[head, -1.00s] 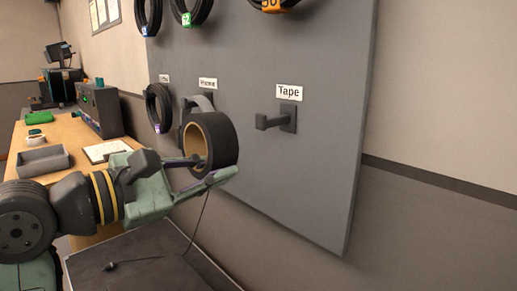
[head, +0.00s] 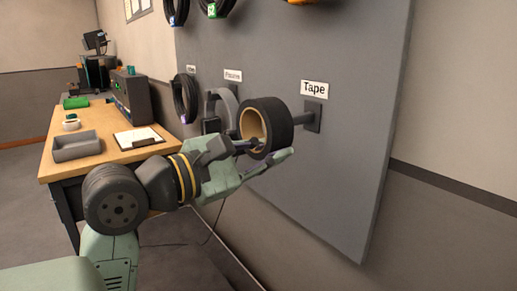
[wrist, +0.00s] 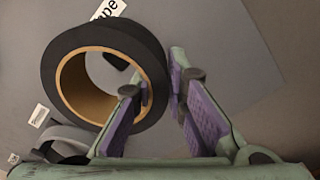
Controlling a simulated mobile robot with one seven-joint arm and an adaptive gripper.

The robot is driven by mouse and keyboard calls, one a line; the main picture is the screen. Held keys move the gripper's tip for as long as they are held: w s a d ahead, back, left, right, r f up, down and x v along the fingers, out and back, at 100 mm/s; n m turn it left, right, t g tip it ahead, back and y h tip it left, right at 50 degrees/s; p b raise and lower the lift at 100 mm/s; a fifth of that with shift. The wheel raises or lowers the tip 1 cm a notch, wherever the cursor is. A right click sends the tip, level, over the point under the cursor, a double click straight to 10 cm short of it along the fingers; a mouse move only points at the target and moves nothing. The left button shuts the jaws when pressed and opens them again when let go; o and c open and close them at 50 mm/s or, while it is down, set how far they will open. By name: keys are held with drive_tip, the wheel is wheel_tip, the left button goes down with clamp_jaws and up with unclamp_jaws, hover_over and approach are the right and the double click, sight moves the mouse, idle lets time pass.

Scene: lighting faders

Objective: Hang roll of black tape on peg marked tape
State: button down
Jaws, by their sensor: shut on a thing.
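The roll of black tape (head: 280,124), with a tan core, is held in front of the grey board. My gripper (head: 272,150) is shut on the lower part of its ring, one finger inside the hole and one outside. The wrist view also shows the roll (wrist: 62,58) between my gripper's purple pads (wrist: 160,85). The dark peg (head: 312,116) under the "Tape" label (head: 314,88) is partly hidden behind the roll. Part of a dark peg (wrist: 117,60) shows through the hole's upper right in the wrist view. I cannot tell whether its tip is inside the hole.
A grey looped item (head: 228,98) hangs on the peg left of the roll, close to my gripper. Black cable coils (head: 184,97) hang farther left. A wooden table (head: 100,160) with a grey tray (head: 77,146) stands at left. The board right of the peg is clear.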

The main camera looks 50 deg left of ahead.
drive_tip(key=shift+w+d+p, duration=0.2)
drive_tip(key=shift+w+p, duration=0.75)
drive_tip(key=shift+w, duration=1.1)
drive_tip(key=shift+w+d+p, duration=0.15)
drive_tip(key=shift+w+p, duration=0.8)
drive_tip(key=shift+w, duration=1.1)
wheel_tip(320, 180, down, 2)
drive_tip(key=b, duration=0.2)
drive_tip(key=shift+f+b, duration=0.15)
drive_tip(key=shift+b, duration=0.15)
drive_tip(key=c, duration=1.5)
unclamp_jaws()
drive_tip(key=shift+c, duration=0.2)
drive_tip(key=shift+s, duration=0.2)
drive_tip(key=s+a, duration=0.1)
drive_tip(key=s, duration=1)
drive_tip(key=shift+s, duration=0.4)
